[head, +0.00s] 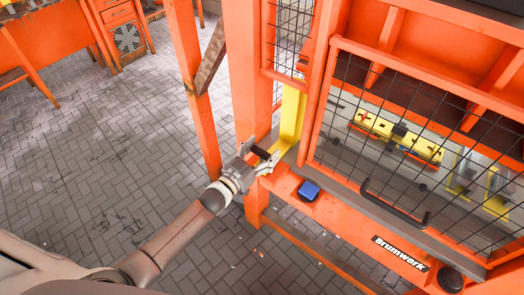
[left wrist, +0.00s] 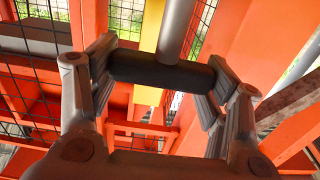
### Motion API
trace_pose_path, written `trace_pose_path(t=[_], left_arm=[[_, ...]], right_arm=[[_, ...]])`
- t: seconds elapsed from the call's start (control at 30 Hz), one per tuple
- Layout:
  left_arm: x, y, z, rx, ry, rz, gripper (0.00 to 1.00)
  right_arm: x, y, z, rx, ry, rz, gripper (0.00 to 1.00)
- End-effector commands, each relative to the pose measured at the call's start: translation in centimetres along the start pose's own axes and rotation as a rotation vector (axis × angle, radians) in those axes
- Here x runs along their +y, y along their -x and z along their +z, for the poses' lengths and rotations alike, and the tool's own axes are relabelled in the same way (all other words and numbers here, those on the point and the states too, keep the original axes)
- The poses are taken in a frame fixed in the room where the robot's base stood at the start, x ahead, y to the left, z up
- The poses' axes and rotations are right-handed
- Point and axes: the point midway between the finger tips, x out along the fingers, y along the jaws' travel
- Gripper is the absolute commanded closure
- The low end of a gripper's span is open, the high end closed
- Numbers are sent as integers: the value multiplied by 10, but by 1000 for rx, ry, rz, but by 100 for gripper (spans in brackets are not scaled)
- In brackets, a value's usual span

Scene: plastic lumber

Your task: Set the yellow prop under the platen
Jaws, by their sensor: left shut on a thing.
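The yellow prop (head: 291,117) stands roughly upright beside the orange post, at the left edge of the mesh guard; part of it shows in the left wrist view (left wrist: 151,35). My left gripper (head: 263,159) is at its lower left, shut on a black bar-shaped handle (left wrist: 160,70) lying crosswise between the fingers. A grey rod (left wrist: 178,28) runs up from that handle. I cannot tell whether the handle joins the yellow prop, and the prop's lower end is partly hidden. The orange ribbed body (head: 445,55) behind the mesh appears to be the platen. My right gripper is not in view.
The mesh guard (head: 345,125) has a black handle (head: 395,212) and stands right of the prop. A blue button (head: 308,190) and a black knob (head: 451,279) sit on the front beam. Yellow blocks (head: 398,138) lie behind the mesh. Paved floor at left (head: 100,150) is clear.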

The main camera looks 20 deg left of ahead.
Motion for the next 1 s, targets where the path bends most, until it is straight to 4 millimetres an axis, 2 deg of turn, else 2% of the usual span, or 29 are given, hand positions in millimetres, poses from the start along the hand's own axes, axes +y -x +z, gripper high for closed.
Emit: trace_pose_path(t=[0.13,0.4,0.73,0.77,0.93,1.0], left_arm=[[0,-9,2,1,-1,0,72],[0,-42,2,1,-1,0,72],[0,-44,1,-1,-1,0,72],[0,-44,1,-1,-1,0,28],[0,-44,0,-1,-1,0,7],[0,-44,0,-1,-1,0,7]], right_arm=[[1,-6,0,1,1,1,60],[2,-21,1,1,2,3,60],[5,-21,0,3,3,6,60],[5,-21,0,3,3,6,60],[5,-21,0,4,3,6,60],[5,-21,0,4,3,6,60]])
